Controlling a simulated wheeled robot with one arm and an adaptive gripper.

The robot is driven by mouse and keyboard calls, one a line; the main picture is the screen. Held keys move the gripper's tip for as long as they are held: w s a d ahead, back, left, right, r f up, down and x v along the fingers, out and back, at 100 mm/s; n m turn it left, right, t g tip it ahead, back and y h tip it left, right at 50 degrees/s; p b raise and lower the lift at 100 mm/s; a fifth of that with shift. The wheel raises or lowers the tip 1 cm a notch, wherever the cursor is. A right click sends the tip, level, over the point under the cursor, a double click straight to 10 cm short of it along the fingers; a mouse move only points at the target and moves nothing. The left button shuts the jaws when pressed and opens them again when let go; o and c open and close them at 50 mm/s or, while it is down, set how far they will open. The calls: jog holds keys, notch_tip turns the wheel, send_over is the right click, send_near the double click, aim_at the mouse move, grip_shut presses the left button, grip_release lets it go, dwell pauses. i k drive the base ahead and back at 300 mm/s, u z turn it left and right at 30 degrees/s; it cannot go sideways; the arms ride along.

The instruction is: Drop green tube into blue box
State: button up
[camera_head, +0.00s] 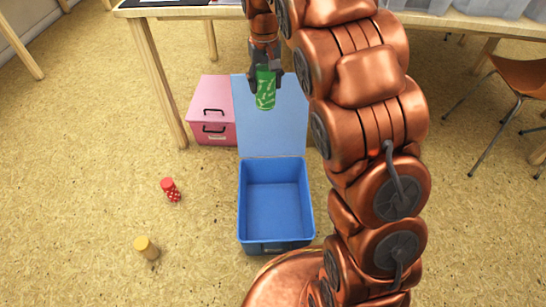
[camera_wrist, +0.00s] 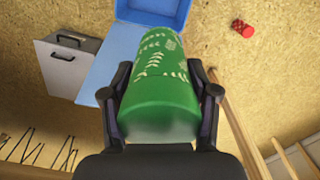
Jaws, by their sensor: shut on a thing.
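The green tube (camera_head: 265,92) has white markings and is held upright in my gripper (camera_head: 265,72). In the wrist view the green tube (camera_wrist: 160,80) sits between the two dark fingers of my gripper (camera_wrist: 163,100), which is shut on it. The blue box (camera_head: 275,205) stands on the floor with its lid raised toward the table, and its visible interior is empty. In the head view the tube appears in front of the raised lid (camera_head: 270,125). The blue box also shows at the top of the wrist view (camera_wrist: 155,10), partly hidden by the tube.
A closed pink box (camera_head: 212,105) stands left of the raised lid. A red tube (camera_head: 171,190) and a yellow tube (camera_head: 147,248) stand on the floor to the left. A table (camera_head: 150,60) is behind, and an orange chair (camera_head: 525,75) is at the right.

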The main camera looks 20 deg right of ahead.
aim_at(281, 238)
jog(key=u, duration=2.15)
jog(key=k, duration=0.65)
jog(key=z, duration=0.4)
